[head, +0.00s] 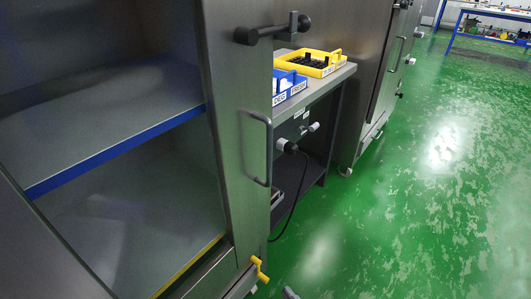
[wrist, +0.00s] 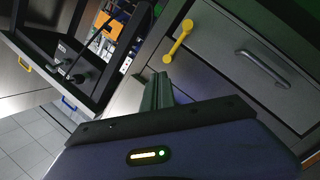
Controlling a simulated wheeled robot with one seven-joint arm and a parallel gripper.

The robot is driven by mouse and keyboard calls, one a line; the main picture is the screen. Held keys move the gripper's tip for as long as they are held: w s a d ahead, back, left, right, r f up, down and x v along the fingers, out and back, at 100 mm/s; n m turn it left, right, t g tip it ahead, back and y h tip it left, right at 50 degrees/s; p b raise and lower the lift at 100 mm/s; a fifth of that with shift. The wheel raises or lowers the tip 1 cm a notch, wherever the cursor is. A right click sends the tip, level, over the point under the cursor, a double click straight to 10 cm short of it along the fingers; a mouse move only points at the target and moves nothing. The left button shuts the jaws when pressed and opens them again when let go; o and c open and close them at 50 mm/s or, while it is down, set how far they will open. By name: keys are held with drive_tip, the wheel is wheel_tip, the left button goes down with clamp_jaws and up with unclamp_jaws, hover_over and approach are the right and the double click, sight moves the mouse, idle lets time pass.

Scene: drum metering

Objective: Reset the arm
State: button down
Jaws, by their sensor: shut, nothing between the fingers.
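My gripper (wrist: 157,92) shows in the wrist view, its dark fingers together with nothing between them. Beyond the fingertips is a yellow lever handle (wrist: 178,42) on a grey cabinet front, and the fingers look apart from it. In the head view a yellow handle (head: 259,269) sits low on the cabinet beside the open door. My gripper cannot be made out clearly in the head view; only a small grey piece shows at the bottom edge.
A steel cabinet (head: 117,159) stands open at left, its door (head: 238,150) jutting out. Behind it a bench holds a yellow tray (head: 308,66) and a blue tray (head: 288,84). A grey drawer handle (wrist: 262,68) is right of my fingers. Green floor (head: 430,200) at right is clear.

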drive_tip(key=s+d+r+m+t+h, duration=0.3)
drive_tip(key=s+d+r+m+h, duration=0.3)
drive_tip(key=s+d+r+m, duration=0.55)
drive_tip(key=s+d+r+m+g+h, duration=0.1)
drive_tip(key=s+r+m+h, duration=0.1)
drive_tip(key=s+r, duration=0.65)
drive_tip(key=s+r+m+g+h, duration=0.1)
drive_tip(key=s+r+m, duration=0.25)
drive_tip(key=s, duration=0.95)
wheel_tip(320, 180, up, 29)
drive_tip(key=n+p, duration=0.1)
drive_tip(key=p, duration=2.7)
drive_tip(key=shift+w+d+r, duration=0.2)
drive_tip(key=shift+w, duration=0.2)
